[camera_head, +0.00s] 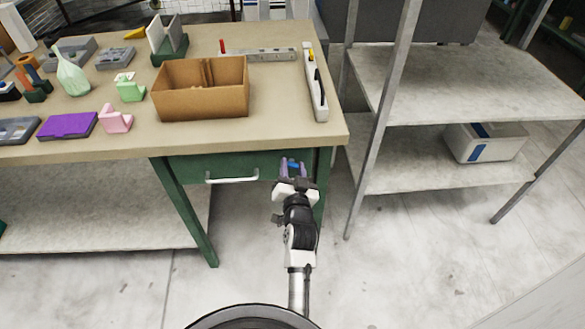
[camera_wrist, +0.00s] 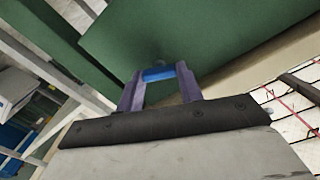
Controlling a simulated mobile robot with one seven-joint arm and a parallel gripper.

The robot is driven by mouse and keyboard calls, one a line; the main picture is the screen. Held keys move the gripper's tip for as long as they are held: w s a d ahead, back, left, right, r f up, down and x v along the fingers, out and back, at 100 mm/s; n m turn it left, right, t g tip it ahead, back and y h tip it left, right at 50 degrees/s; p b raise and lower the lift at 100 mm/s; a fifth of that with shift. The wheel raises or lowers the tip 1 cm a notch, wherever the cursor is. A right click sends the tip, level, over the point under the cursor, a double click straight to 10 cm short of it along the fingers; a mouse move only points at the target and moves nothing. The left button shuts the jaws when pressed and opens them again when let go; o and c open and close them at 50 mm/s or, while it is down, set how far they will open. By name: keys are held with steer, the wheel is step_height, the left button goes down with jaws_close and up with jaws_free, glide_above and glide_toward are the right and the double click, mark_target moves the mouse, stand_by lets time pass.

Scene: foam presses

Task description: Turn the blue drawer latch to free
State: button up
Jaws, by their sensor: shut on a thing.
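The blue drawer latch (camera_wrist: 158,75) shows between my fingertips in the wrist view, against the green drawer front (camera_wrist: 105,50). In the head view the latch (camera_head: 293,166) is a small blue piece at the right end of the green drawer (camera_head: 230,168). My gripper (camera_head: 292,165) has purple fingers, one on each side of the latch, and is shut on it. It also shows in the wrist view (camera_wrist: 159,80). The drawer looks closed, with a white handle (camera_head: 232,179) left of my gripper. The fingers hide the latch's ends, so its exact angle is unclear.
The workbench top (camera_head: 280,120) above carries a cardboard box (camera_head: 200,105), a white and black tool (camera_head: 315,85) and several printed parts. A metal shelf rack (camera_head: 440,90) with a grey bin (camera_head: 485,143) stands at right. The floor around my arm is clear.

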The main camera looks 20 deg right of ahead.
steer(key=m+p, duration=0.1)
steer(key=m, duration=0.5)
steer(key=shift+d+r+m+p, duration=0.1)
steer(key=shift+r+m+p, duration=0.05)
steer(key=shift+m+p, duration=0.15)
steer(key=m+p, duration=0.2)
steer(key=m, duration=0.4)
steer(key=shift+m, duration=0.4)
steer(key=o, duration=1)
steer(key=shift+f, duration=0.25)
steer(key=shift+s+f, duration=0.1)
